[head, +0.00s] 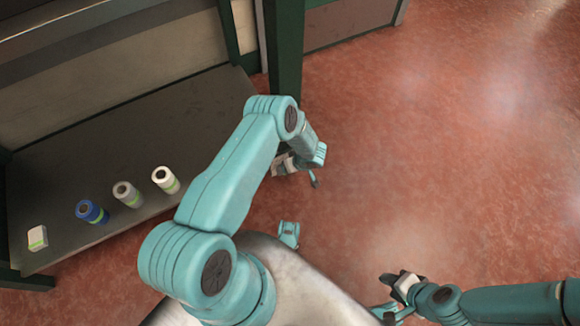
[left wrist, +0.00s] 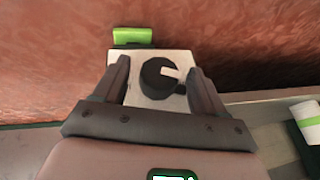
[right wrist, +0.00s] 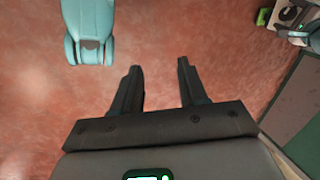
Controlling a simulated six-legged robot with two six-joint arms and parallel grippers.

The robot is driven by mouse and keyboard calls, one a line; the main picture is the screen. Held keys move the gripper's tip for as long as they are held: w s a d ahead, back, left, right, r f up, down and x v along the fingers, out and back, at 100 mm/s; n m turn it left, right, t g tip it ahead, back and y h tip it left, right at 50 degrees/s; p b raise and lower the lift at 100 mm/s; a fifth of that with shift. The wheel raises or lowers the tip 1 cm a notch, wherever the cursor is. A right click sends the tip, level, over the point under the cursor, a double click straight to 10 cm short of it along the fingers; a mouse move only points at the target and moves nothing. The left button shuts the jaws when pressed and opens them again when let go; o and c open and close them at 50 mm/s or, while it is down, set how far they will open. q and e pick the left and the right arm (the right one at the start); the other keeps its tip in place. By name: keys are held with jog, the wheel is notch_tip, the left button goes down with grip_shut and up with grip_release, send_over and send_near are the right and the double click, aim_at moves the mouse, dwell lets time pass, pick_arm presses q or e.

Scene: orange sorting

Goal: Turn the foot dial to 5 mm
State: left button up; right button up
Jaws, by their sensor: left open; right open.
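The foot dial (left wrist: 156,80) is a dark round knob with a white pointer, on a pale plate (left wrist: 140,99). In the left wrist view the pointer points to the right. No scale marks can be read. My left gripper (left wrist: 160,68) is open, its fingers on either side of the knob; contact cannot be told. In the head view the left gripper (head: 299,166) is at the foot of the green post and mostly hides the dial. The dial (right wrist: 286,13) also shows in the right wrist view. My right gripper (right wrist: 157,68) is open and empty over the floor; it also shows in the head view (head: 400,279).
A dark shelf (head: 130,110) holds a white box (head: 37,238) and blue (head: 92,212), grey (head: 128,194) and white (head: 165,180) cylinders. A green post (head: 286,50) stands near the left gripper. A green tab (left wrist: 132,35) sits by the plate. The red floor is clear at right.

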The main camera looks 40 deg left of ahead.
pick_arm(q)
jog(key=p+v, duration=0.6)
jog(key=v, duration=1)
jog(key=shift+r, duration=0.15)
pick_arm(e)
jog(key=shift+s+a+r, duration=0.2)
jog(key=shift+r, duration=0.7)
jog(key=shift+s+a+r, duration=0.2)
jog(key=shift+r, duration=0.75)
jog(key=shift+s+a+r, duration=0.2)
jog(key=shift+r, duration=0.7)
pick_arm(q)
jog(key=shift+d, duration=0.1)
